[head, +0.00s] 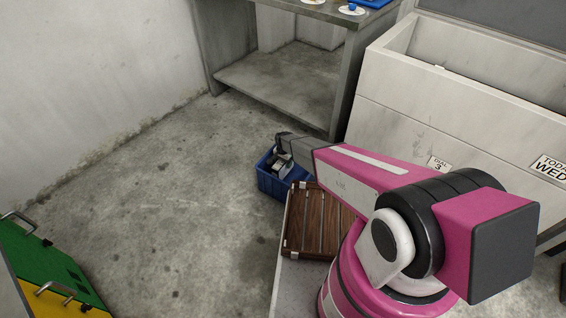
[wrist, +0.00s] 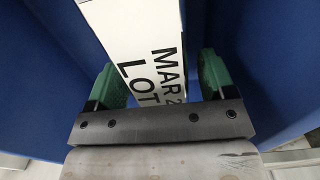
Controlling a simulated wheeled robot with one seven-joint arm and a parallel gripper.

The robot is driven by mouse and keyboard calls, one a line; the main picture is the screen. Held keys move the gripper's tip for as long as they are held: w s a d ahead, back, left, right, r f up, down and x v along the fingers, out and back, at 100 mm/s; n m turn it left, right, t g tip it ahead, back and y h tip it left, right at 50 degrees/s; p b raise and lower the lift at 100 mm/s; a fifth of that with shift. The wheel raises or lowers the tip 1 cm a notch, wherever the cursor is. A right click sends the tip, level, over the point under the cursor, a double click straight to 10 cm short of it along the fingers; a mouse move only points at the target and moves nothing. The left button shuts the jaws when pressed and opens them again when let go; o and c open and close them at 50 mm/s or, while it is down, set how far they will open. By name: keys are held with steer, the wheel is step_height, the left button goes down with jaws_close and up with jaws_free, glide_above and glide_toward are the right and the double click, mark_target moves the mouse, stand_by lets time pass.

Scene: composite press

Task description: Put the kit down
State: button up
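No item is plainly marked as the kit. A blue crate (head: 270,184) stands on the floor below the bench, and the end of my arm reaches down into it. In the wrist view, my gripper (wrist: 160,82) has its two green-padded fingers spread wide between blue walls (wrist: 268,60). A white labelled piece (wrist: 135,35), reading "MAR 2" and "LOT", lies between and beyond the fingers, slightly tilted. A blue gap shows beside the right finger, so it does not look clamped. Its lower part is hidden by the gripper body.
A brown slatted wooden case (head: 312,225) lies just in front of the crate. A grey bench (head: 275,85) with a low shelf stands behind, beside a pale cabinet (head: 410,110). A green and yellow panel (head: 45,262) is at lower left. The floor to the left is clear.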

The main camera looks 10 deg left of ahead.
steer(key=shift+r, duration=0.15)
step_height(320, 180, up, 12)
steer(key=s+d+r+n, duration=0.1)
steer(key=s+d+r, duration=0.5)
steer(key=d+r, duration=0.4)
steer(key=s+d+r+n, duration=0.2)
steer(key=s+d+r, duration=0.3)
steer(key=d+r, duration=0.5)
steer(key=s+d+r+n, duration=0.2)
steer(key=s+d+r, duration=0.4)
steer(key=d+r, duration=0.3)
steer(key=d, duration=0.3)
steer(key=shift+s+d+r, duration=0.3)
steer(key=shift+s+r, duration=0.05)
steer(key=shift+r, duration=0.05)
